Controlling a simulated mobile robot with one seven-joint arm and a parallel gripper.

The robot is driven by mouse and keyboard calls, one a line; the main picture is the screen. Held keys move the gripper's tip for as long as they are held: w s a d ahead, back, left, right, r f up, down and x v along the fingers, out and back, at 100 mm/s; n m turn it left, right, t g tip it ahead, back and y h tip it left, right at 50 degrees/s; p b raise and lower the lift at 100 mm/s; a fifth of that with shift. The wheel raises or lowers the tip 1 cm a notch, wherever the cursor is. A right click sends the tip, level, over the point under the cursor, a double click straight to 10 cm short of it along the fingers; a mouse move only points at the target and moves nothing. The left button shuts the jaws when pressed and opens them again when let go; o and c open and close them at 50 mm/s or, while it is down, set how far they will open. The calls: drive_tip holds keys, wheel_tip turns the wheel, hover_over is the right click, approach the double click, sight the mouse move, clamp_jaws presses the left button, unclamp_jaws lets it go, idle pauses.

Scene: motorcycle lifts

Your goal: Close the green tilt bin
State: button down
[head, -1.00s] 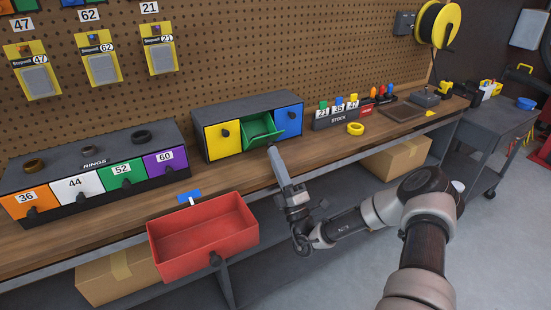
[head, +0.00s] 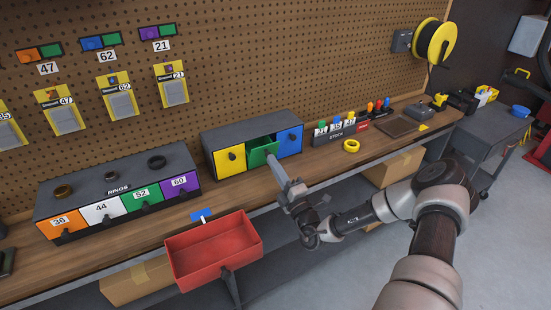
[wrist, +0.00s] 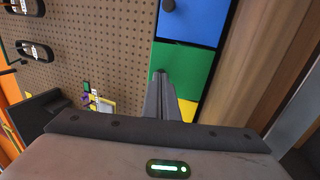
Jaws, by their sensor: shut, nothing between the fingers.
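The green tilt bin (head: 261,156) is the middle bin of a grey cabinet (head: 240,130), between a yellow bin (head: 230,159) and a blue bin (head: 289,142). In the head view its front leans out slightly at the top, with a narrow strip of dark green interior showing. My gripper (head: 271,158) is shut and empty, its fingertips at the right part of the green front. In the wrist view the closed fingers (wrist: 160,76) overlap the green front (wrist: 192,76); I cannot tell whether they touch it. The green bin's knob is not visible.
The rings cabinet (head: 115,185) stands left on the wooden bench. A yellow ring (head: 351,146) and the stock rack (head: 338,134) are to the right. Bare bench lies before the cabinet.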

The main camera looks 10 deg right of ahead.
sight(266, 146)
drive_tip(key=shift+w+a+r+g+p, duration=0.1)
drive_tip(key=shift+w+r+g+p, duration=0.2)
drive_tip(key=shift+r+g+p, duration=0.35)
drive_tip(key=shift+w+a+r+p, duration=0.15)
drive_tip(key=shift+w+r+p, duration=0.2)
drive_tip(key=shift+w+p, duration=0.25)
drive_tip(key=shift+w+a+r+p, duration=0.15)
drive_tip(key=shift+w+r+p, duration=0.2)
drive_tip(key=shift+p, duration=0.3)
drive_tip(key=shift+w+r, duration=0.1)
drive_tip(key=shift+r, duration=0.05)
